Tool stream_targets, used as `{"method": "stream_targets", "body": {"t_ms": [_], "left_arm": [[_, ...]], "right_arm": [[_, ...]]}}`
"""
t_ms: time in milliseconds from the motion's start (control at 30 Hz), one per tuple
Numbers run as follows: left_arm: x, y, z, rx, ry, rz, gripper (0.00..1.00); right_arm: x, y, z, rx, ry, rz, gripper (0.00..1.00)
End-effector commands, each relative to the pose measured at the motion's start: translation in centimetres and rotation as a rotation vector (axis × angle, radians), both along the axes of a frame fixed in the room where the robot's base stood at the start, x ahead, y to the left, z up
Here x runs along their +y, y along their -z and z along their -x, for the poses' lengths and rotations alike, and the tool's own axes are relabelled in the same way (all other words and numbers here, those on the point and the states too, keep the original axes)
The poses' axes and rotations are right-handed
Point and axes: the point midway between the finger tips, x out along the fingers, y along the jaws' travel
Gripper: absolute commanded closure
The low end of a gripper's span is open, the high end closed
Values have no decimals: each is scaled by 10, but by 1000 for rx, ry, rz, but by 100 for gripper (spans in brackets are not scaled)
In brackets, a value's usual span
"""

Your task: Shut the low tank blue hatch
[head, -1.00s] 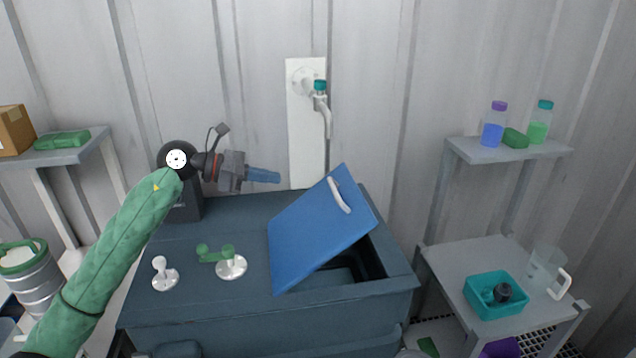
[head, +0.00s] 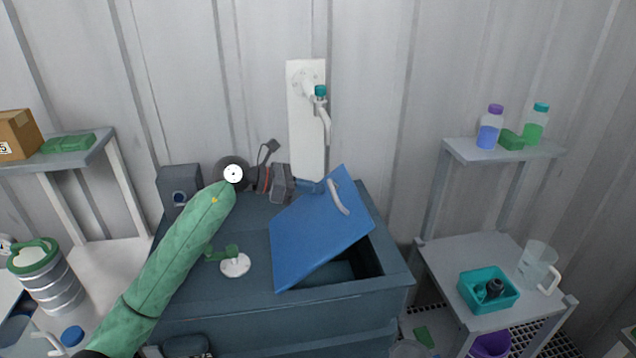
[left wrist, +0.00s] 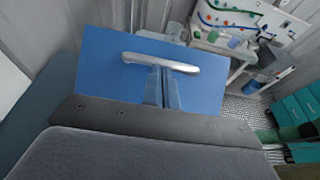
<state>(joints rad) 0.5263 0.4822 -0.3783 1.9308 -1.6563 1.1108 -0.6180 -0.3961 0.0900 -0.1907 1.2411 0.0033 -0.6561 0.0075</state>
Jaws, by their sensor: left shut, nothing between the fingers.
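The blue hatch (head: 318,235) stands tilted open on top of the dark blue-grey low tank (head: 215,318). The tank's dark opening (head: 368,258) shows under its right side. A pale bar handle (head: 338,198) sits near the hatch's upper edge. In the left wrist view the shut fingers (left wrist: 162,90) lie in front of the hatch face (left wrist: 105,65), just below the handle (left wrist: 160,62). I cannot tell whether they touch it. My right gripper is not in view.
A green-handled valve (head: 235,262) stands on the tank top left of the hatch. A tap on a white panel (head: 307,140) is on the wall behind. A grey side table (head: 470,250) with a teal bin (head: 488,290) stands at the right.

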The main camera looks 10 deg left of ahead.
Motion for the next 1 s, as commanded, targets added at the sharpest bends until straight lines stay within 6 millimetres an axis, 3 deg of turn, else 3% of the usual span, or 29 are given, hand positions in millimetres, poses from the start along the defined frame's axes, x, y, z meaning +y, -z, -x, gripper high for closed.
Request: {"method": "stream_targets", "body": {"t_ms": [333, 767, 1000], "left_arm": [[-13, 4, -4, -1, 0, 0, 100], [-13, 5, -5, 0, 0, -2, 100], [-15, 10, -16, 8, -2, -35, 100]], "right_arm": [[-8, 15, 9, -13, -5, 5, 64], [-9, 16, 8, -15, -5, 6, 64], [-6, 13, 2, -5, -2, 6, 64]]}}
